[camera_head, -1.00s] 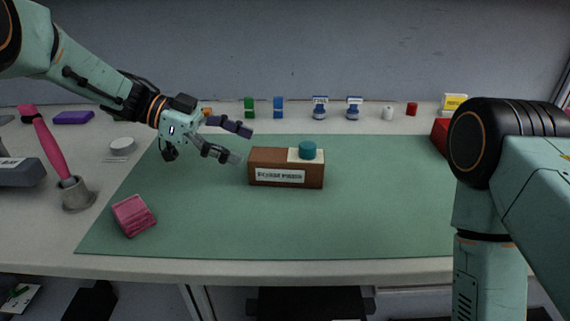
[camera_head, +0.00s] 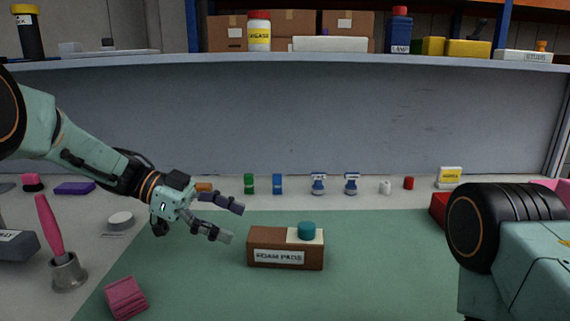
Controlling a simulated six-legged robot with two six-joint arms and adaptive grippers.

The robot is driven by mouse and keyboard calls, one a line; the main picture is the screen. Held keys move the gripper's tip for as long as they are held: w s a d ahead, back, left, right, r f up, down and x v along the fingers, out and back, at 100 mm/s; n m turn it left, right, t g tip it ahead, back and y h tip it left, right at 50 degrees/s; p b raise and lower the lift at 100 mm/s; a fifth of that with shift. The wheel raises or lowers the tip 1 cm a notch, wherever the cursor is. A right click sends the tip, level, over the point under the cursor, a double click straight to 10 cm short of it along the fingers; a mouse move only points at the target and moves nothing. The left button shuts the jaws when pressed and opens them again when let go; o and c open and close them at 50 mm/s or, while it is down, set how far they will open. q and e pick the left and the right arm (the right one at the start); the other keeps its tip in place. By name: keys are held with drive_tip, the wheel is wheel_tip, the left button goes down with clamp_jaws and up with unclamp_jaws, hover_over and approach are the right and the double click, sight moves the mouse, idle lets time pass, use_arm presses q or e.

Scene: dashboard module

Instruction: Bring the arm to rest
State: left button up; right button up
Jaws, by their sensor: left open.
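My left arm comes in from the left, and its gripper (camera_head: 232,222) is open and empty above the green mat (camera_head: 385,275). Its fingertips are just left of a brown box labelled foam pads (camera_head: 262,254), with a visible gap in the picture. A teal round cap (camera_head: 306,230) sits on the pale right part of the box top. My right arm fills the right edge; its gripper is out of view.
A pink-handled brush (camera_head: 52,226) stands in a grey cup (camera_head: 67,273) at left. A pink block (camera_head: 126,299) lies at the mat's left edge. Several small items, including a green block (camera_head: 249,184), line the back. A shelf (camera_head: 300,66) runs above.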

sight(263, 234)
use_arm(q)
drive_tip(key=x, duration=0.9)
drive_tip(key=shift+f, duration=0.15)
drive_tip(key=shift+a+r+p, duration=0.1)
drive_tip(key=shift+r+p, duration=0.1)
drive_tip(key=shift+p, duration=0.15)
drive_tip(key=shift+w+a+r+p, duration=0.1)
drive_tip(key=shift+a+r+p, duration=0.15)
drive_tip(key=shift+a+p, duration=0.1)
drive_tip(key=shift+p+v, duration=0.5)
drive_tip(key=shift+v, duration=0.45)
drive_tip(key=shift+f, duration=0.2)
